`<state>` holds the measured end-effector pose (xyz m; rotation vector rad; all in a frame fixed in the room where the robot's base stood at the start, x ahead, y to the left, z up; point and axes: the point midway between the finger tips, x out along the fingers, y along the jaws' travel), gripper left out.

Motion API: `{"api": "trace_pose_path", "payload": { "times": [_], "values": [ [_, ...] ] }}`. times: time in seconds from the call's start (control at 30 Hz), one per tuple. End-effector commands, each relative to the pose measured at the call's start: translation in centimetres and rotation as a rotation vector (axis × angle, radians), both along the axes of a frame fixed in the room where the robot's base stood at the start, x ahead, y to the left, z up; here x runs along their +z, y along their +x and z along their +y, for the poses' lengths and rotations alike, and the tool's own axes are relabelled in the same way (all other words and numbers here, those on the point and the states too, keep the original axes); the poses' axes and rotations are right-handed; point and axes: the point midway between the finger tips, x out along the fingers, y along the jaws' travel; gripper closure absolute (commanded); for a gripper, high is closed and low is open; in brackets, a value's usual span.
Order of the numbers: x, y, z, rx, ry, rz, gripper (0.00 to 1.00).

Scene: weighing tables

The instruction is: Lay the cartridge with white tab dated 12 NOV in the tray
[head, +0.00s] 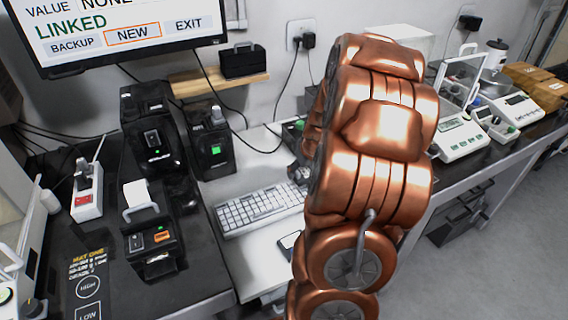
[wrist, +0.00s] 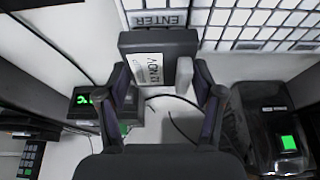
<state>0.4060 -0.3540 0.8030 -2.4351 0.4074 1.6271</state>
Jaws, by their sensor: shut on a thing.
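My gripper (wrist: 168,82) is shut on a dark cartridge (wrist: 150,42) in the wrist view, with a finger at each side. The cartridge has a pale tab (wrist: 186,76) at its right and a white label (wrist: 154,68). The label's writing is turned over; it seems to read NOV, and the day is hard to make out. In the head view my copper arm hides most of the gripper and the cartridge. I cannot pick out the tray in either view.
A white keyboard (head: 262,208) lies on the pale desk, close beyond the cartridge in the wrist view. Black devices (head: 208,140) with green lights stand left of it. A printer-like device (head: 152,240) is front left. Scales (head: 458,138) stand on the right-hand bench.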

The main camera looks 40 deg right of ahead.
Motion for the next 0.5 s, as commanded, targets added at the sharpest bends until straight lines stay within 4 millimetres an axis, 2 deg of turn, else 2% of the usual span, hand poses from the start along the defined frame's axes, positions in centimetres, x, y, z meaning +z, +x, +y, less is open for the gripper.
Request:
{"api": "trace_pose_path", "payload": {
  "times": [0.3, 0.5],
  "values": [
    [-0.4, 5.7, -1.0, -0.002, -0.002, -0.001, 0.69],
    [-0.7, 7.7, -1.3, -0.003, -0.003, 0.000, 0.69]
  ]
}}
